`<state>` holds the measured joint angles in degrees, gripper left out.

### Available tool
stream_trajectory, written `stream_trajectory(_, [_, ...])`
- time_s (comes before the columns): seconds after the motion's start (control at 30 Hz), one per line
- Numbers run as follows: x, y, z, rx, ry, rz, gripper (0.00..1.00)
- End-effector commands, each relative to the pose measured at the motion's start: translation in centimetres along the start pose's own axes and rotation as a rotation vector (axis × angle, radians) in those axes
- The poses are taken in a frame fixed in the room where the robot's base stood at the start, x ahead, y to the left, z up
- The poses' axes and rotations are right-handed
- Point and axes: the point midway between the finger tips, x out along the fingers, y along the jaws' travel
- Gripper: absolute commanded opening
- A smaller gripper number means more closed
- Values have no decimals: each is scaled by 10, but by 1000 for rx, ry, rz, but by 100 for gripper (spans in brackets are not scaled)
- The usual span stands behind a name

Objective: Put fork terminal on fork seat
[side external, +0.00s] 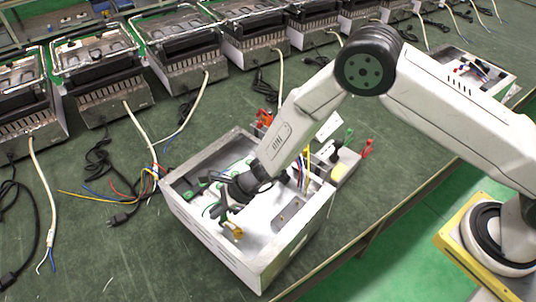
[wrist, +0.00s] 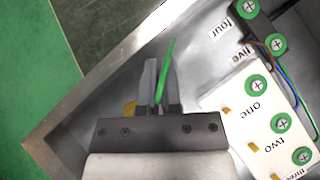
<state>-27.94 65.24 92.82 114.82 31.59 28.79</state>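My gripper (wrist: 162,68) is inside the open metal box (side external: 262,262), low over its floor. In the wrist view its two fingers stand close together on either side of a slim green piece (wrist: 168,55), which sticks out past the tips. I cannot tell whether this is the fork terminal. A yellow piece (wrist: 129,107) shows just left of the fingers; a yellow piece (side external: 233,229) also shows below my gripper (side external: 224,206) in the side view. No fork seat can be clearly identified. A white terminal block (wrist: 244,120) with green screws and brass tabs, labelled one, two, three, lies to the right.
Black blocks labelled four and five (wrist: 268,44) with coloured wires lie at upper right in the wrist view. The box wall (wrist: 75,105) rises left of my gripper. A tray (side external: 342,168) with tools stands beside the box. Several grey appliances (side external: 180,50) line the back.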

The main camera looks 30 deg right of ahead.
Motion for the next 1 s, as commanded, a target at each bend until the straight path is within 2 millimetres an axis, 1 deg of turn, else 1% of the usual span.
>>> stream_trajectory(0.1, [8, 0, -8, 0, 0, 0, 0])
stream_trajectory(0.2, [10, 0, -10, 0, -1, -1, 0])
stream_trajectory(0.63, [13, 0, -13, -1, -1, 0, 0])
stream_trajectory(0.67, [13, 0, -13, -1, -1, 0, 8])
stream_trajectory(0.7, [13, 0, -13, -1, -1, -1, 21])
stream_trajectory(0.77, [13, 0, -13, -1, -1, -1, 40])
stream_trajectory(1.0, [13, 0, -13, -1, -1, -1, 40])
